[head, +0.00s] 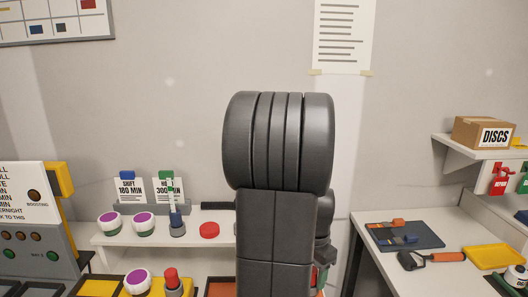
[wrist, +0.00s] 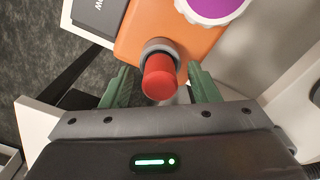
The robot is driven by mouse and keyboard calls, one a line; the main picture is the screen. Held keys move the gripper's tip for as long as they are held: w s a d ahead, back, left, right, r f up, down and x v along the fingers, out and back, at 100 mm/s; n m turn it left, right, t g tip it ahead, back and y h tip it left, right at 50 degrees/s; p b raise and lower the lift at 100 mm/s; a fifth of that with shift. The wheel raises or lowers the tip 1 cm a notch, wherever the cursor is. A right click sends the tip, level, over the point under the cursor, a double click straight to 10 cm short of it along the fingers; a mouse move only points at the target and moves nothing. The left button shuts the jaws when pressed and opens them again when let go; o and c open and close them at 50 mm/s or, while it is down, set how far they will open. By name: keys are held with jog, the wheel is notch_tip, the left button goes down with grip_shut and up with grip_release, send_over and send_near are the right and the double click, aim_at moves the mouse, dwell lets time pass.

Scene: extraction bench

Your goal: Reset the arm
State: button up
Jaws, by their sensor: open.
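In the wrist view my gripper (wrist: 159,86) is open, its two green fingers apart. A red-topped cylinder with a grey collar (wrist: 160,72) stands on an orange surface (wrist: 126,42) and shows between the fingertips, with a gap on each side. I cannot tell its depth relative to the fingers. In the head view my dark arm rises in the middle and hides the bench behind it; my gripper is not clearly visible there.
A jar with a purple lid (wrist: 212,6) is close beyond the fingers. The back shelf (head: 110,240) holds more purple-lidded jars, a red disc (head: 209,230) and two cards. A button panel (head: 40,240) stands left. The right bench (head: 375,270) holds a dark board (head: 425,240) and yellow tray (head: 492,256).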

jog(key=shift+m, duration=0.3)
jog(key=m, duration=0.3)
notch_tip(320, 180, up, 13)
notch_tip(320, 180, down, 14)
jog(key=shift+r, duration=0.25)
jog(key=shift+r+n, duration=0.15)
jog(key=shift+n, duration=0.25)
jog(key=n, duration=0.8)
jog(key=shift+r+b, duration=0.1)
jog(key=shift+b, duration=0.2)
jog(key=shift+r+p, duration=1.2)
jog(key=shift+r, duration=0.5)
